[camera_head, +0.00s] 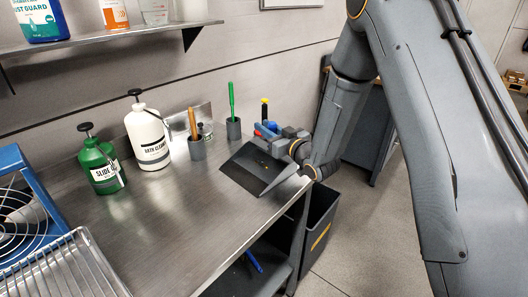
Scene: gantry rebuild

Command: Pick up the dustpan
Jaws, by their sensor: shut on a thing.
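The dark grey dustpan (258,170) is at the right end of the metal bench, with its wide open side facing the front right. My gripper (276,140) is behind the pan, at the dustpan's rear, and is shut on the dustpan. The fingertips and the gripped part are mostly hidden by the pan and wrist. I cannot tell whether the pan still touches the bench top.
The metal bench (180,225) holds a green pump bottle (98,165), a white pump bottle (148,140) and two tool holders, one with a green-handled tool (231,100). A blue-framed fan unit (35,205) stands left. A dark bin (318,225) stands below the bench's right end.

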